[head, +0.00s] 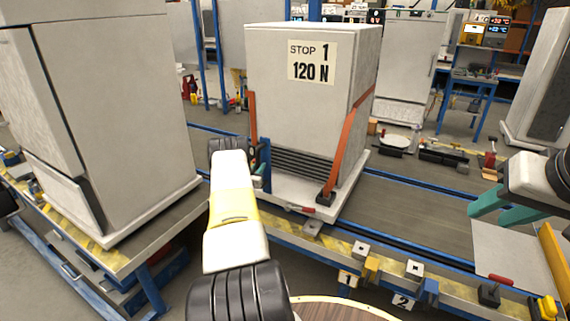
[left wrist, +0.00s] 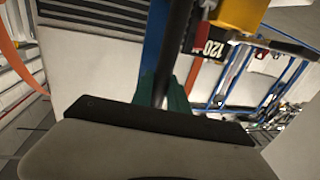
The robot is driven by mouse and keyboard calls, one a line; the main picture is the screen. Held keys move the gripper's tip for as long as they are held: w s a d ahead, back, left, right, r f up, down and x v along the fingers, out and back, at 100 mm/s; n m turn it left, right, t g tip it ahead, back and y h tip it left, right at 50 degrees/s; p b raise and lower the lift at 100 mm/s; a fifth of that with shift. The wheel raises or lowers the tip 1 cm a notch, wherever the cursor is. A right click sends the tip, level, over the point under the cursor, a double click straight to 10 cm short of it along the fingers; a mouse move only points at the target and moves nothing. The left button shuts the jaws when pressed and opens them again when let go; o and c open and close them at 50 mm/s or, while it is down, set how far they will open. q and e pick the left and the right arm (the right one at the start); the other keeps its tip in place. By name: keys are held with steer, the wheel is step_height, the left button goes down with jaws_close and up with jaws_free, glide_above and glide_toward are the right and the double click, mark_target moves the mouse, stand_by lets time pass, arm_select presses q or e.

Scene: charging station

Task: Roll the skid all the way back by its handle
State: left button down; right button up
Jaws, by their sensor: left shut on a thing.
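The skid (head: 285,195) is a pale base under a tall grey cabinet (head: 300,95), held by orange straps. A sign on the cabinet reads "STOP 1 120 N". The skid stands upright on the rail track. Its handle, a dark upright bar (left wrist: 178,50), shows in the left wrist view between the teal fingers. My left gripper (head: 262,172) is at the skid's left front corner, shut on the handle, partly hidden by my forearm. It also shows in the left wrist view (left wrist: 172,98). My right gripper (head: 500,208) is at the right, its teal fingers apart and empty.
A second large cabinet (head: 120,120) stands on a bench at the left. The track (head: 420,215) right of the skid is clear. A red-handled clamp (head: 490,292) sits at the front right.

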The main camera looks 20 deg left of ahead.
arm_select(q)
steer(key=shift+s+a, duration=0.1)
steer(key=shift+a, duration=0.85)
steer(key=shift+r, duration=0.1)
steer(key=c, duration=1.3)
jaws_free()
steer(key=shift+a, duration=0.15)
steer(key=s+d, duration=0.1)
steer(key=s, duration=0.6)
steer(key=shift+s, duration=0.35)
steer(key=shift+d, duration=0.1)
